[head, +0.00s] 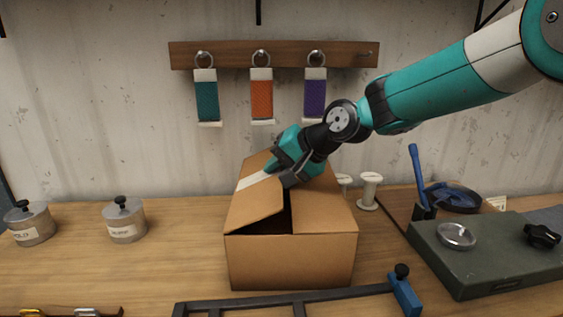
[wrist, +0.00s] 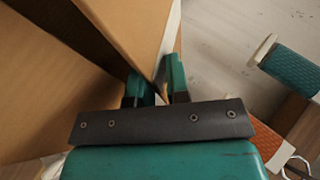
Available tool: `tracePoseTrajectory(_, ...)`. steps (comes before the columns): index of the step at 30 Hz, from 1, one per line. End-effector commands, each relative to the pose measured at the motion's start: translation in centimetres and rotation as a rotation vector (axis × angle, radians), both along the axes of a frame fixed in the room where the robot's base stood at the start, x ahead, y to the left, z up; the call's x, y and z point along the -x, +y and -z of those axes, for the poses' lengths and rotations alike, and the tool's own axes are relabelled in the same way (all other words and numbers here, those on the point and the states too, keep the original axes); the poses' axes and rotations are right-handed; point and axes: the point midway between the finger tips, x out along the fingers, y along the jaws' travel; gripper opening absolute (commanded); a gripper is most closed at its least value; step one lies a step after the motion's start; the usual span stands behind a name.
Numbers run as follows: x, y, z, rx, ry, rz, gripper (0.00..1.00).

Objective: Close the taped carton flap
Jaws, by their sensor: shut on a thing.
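The brown carton (head: 292,263) stands on the workbench in the middle of the head view. Its left flap (head: 252,207), crossed by a white tape strip (head: 252,180), is tilted up, with a dark gap along its inner edge. The right flap (head: 328,212) lies nearly flat. My gripper (head: 279,174) is shut on the taped flap's edge near the tape, reaching in from the upper right. In the wrist view the taped flap (wrist: 130,28) runs down between my fingers, its white edge near the right finger. The carton's dark inside shows at left.
Lidded tins (head: 124,222) stand at left, and white spools (head: 369,190) behind the carton at right. A black frame with a blue clamp (head: 405,294) lies in front. A green slab (head: 480,255) is at right. Hanging straps (head: 261,95) line the wall. Bare bench lies left of the carton.

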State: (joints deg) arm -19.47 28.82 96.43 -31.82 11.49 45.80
Motion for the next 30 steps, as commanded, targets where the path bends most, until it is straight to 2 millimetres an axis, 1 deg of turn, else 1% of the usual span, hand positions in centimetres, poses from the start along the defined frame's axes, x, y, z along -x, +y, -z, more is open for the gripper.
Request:
tracePoseTrajectory(1,0.2,-0.3,1.3,0.015,0.015,-0.001,0.00)
tracePoseTrajectory(9,0.2,-0.7,2.4,0.017,0.015,-0.004,0.00)
tracePoseTrajectory(15,0.2,-0.8,2.8,0.018,0.016,-0.005,0.00)
tracePoseTrajectory(28,0.2,-0.8,2.9,0.019,0.016,-0.005,0.00)
tracePoseTrajectory(29,0.2,-0.8,2.9,0.019,0.016,-0.005,0.30)
tracePoseTrajectory(30,0.2,-0.8,2.9,0.017,0.016,-0.004,0.30)
